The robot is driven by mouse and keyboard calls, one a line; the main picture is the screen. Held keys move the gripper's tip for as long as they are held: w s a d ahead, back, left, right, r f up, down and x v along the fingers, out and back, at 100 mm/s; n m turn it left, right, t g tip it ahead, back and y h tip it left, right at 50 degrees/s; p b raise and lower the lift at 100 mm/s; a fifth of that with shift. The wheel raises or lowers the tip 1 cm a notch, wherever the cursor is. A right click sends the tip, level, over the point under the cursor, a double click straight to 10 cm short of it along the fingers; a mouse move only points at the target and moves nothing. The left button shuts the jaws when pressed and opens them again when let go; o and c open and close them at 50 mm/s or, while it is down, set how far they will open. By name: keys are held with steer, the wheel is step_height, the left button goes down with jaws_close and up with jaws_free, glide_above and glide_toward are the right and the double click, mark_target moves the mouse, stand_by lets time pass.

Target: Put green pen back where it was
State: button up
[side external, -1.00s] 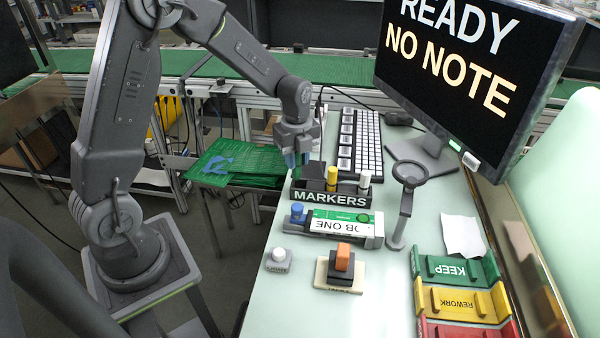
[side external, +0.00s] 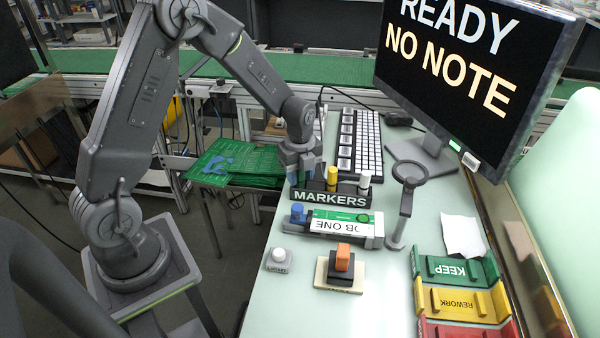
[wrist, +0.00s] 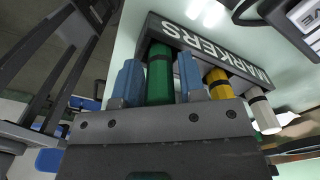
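The black marker holder (side external: 331,196), lettered MARKERS, stands on the bench; it also shows in the wrist view (wrist: 205,45). My gripper (side external: 300,172) is down at the holder's left end. In the wrist view, the blue fingers of my gripper (wrist: 160,82) stand on either side of the green pen (wrist: 160,75), very close to it. Whether they press on it is unclear. The pen's far end reaches into the holder's leftmost place; its lower end is hidden. A yellow pen (side external: 332,178) and a white pen (side external: 365,180) stand upright to the right.
A JOB ONE box (side external: 340,223) lies in front of the holder, with a blue-topped item (side external: 297,212) at its left. A keyboard (side external: 369,145) is behind. A magnifier stand (side external: 404,205) is to the right.

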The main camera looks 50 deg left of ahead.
steer(key=shift+o, duration=1)
step_height(320, 180, up, 12)
steer(key=shift+r, duration=0.1)
steer(key=s+d+r+n+t, duration=0.2)
steer(key=s+d+r+n, duration=0.1)
steer(key=s+n, duration=0.3)
steer(key=s+d+r+n+t, duration=0.1)
steer(key=s+d+r+n, duration=0.2)
steer(key=s+n, duration=0.4)
steer(key=s+d+r+n+t, duration=0.2)
steer(key=s+d+r+n, duration=0.1)
steer(key=s+n, duration=0.3)
steer(key=shift+s+r+n+t, duration=0.3)
steer(key=shift+s+r+n, duration=0.1)
steer(key=shift+s+r, duration=0.4)
